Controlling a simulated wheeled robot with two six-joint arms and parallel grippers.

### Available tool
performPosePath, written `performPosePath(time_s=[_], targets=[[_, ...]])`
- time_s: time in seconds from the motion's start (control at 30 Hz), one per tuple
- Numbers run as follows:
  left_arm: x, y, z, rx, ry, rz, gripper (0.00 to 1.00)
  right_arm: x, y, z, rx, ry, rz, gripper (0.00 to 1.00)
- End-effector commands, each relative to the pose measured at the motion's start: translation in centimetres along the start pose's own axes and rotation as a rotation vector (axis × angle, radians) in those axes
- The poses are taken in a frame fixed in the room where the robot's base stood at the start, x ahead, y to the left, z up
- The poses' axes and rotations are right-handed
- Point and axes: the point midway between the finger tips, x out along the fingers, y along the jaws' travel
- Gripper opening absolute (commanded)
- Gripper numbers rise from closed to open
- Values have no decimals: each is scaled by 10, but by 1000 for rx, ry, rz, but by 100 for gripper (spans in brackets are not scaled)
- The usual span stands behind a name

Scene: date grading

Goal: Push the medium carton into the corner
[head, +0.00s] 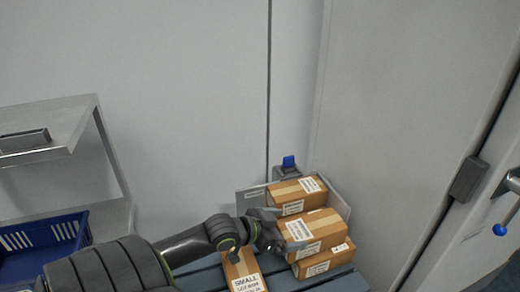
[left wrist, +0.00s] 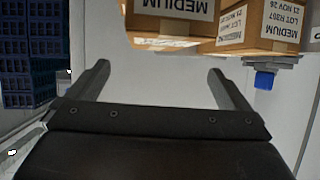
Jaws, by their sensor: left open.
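Brown cartons stand together in the corner area in the head view: a back carton (head: 297,190), a middle carton (head: 314,228) and a front carton (head: 326,262). In the left wrist view, a near carton (left wrist: 165,25) and a carton beside it (left wrist: 250,25) carry labels reading MEDIUM. My left gripper (head: 264,232) is beside the left side of the middle carton; I cannot tell whether it touches. In the left wrist view its two fingers (left wrist: 158,68) are spread with nothing between them. My right gripper is not in view.
A carton labelled SMALL (head: 243,268) lies on the slatted blue-grey surface (head: 205,277) below my left gripper. A low grey wall (head: 249,202) edges the cartons. A blue crate (head: 45,235) and metal shelf (head: 60,125) stand left. A door with a handle is right.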

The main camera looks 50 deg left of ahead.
Motion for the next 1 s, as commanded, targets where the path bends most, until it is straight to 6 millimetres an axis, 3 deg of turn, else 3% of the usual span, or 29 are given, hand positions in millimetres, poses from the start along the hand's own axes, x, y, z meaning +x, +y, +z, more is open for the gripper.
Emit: performPosePath(time_s=[0.2, 0.5, 1.0], targets=[[-43, 0, -2, 3, -4, 1, 100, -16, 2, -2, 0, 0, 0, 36], [-81, 0, -3, 0, -1, 0, 100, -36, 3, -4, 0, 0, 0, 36], [-92, 0, -4, 0, 3, 1, 100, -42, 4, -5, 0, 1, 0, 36]])
